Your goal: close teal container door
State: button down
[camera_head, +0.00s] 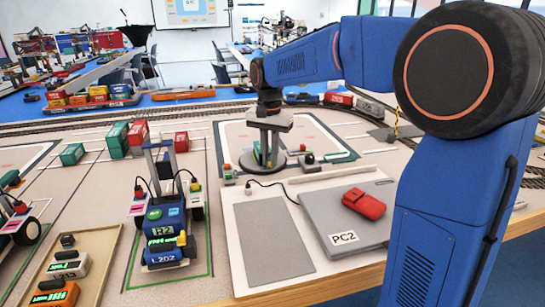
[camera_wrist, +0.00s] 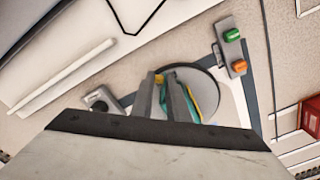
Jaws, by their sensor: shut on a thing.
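My gripper (camera_head: 268,156) points down over a dark round plate (camera_head: 246,162) in the middle of the table. In the wrist view its two grey fingers (camera_wrist: 166,100) are close together, with a teal and yellow piece (camera_wrist: 184,88) at them. Much of that piece is hidden by the fingers, so I cannot tell whether it is the container's door or how far it stands open. The round plate (camera_wrist: 204,92) shows beneath it. Other teal containers stand apart at the left, one upright (camera_head: 117,140) and one lower and smaller (camera_head: 72,154).
A small box with green and orange buttons (camera_wrist: 232,48) is near the plate. A grey PC2 case (camera_head: 340,236) with a red object (camera_head: 364,204) lies in front. A blue wheeled vehicle (camera_head: 165,225) and a wooden tray (camera_head: 95,245) stand at the left. Red containers (camera_head: 182,142) stand behind.

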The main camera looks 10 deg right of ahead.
jog(key=shift+w+a+m, duration=0.1)
jog(key=shift+a+m, duration=0.1)
jog(key=shift+m, duration=0.5)
jog(key=shift+w+a+m, duration=0.1)
jog(key=shift+a+m, duration=0.05)
jog(key=shift+m, duration=0.55)
